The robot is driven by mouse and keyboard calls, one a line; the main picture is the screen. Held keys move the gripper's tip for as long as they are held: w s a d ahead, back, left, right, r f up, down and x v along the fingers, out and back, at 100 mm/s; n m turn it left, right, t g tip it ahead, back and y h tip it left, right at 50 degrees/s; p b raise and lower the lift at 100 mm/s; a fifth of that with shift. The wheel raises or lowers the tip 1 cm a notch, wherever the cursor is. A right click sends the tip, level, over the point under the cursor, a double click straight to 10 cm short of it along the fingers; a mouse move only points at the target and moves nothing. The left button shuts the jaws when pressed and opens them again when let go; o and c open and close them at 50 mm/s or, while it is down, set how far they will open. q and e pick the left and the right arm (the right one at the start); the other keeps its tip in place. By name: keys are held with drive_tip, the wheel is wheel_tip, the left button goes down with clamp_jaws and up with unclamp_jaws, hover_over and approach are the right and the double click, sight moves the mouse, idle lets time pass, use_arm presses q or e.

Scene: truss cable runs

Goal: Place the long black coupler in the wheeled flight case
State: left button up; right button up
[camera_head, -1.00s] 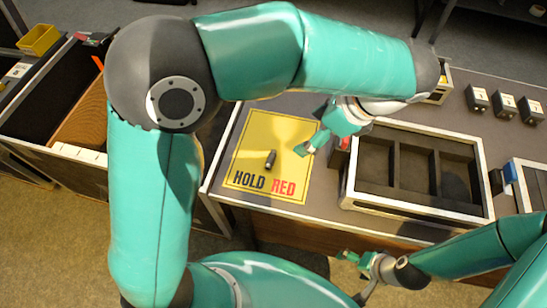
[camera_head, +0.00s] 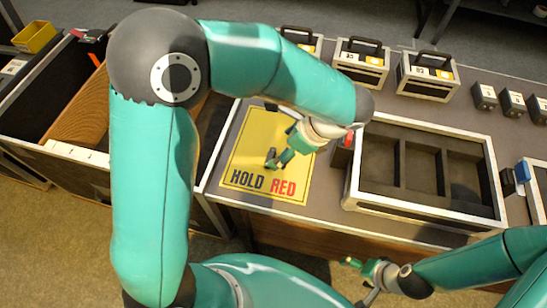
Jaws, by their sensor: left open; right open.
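The black coupler (camera_head: 270,155) lies on the yellow mat marked HOLD RED (camera_head: 240,160), partly covered by my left gripper. My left gripper (camera_head: 279,160) is open, with its fingers right at the coupler; I cannot tell whether they touch it. A large open case (camera_head: 84,153) with a dark inside and a brown ribbed panel stands at the left; it looks like the flight case, but no wheels show. My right gripper (camera_head: 358,278) is open and empty, in front of the table's front edge.
An open tray with three dark compartments (camera_head: 348,200) stands right of the mat, with a red-and-black item (camera_head: 343,150) beside it. Handled boxes (camera_head: 360,64) and small black numbered blocks (camera_head: 484,96) line the back. A yellow bin (camera_head: 35,37) is at far left.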

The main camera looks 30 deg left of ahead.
sight(272, 156)
use_arm(q)
drive_tip(key=shift+x, duration=2.65)
drive_tip(key=shift+d+f, duration=0.1)
drive_tip(key=shift+d, duration=0.05)
drive_tip(key=shift+c, duration=0.2)
drive_tip(key=c, duration=1.1)
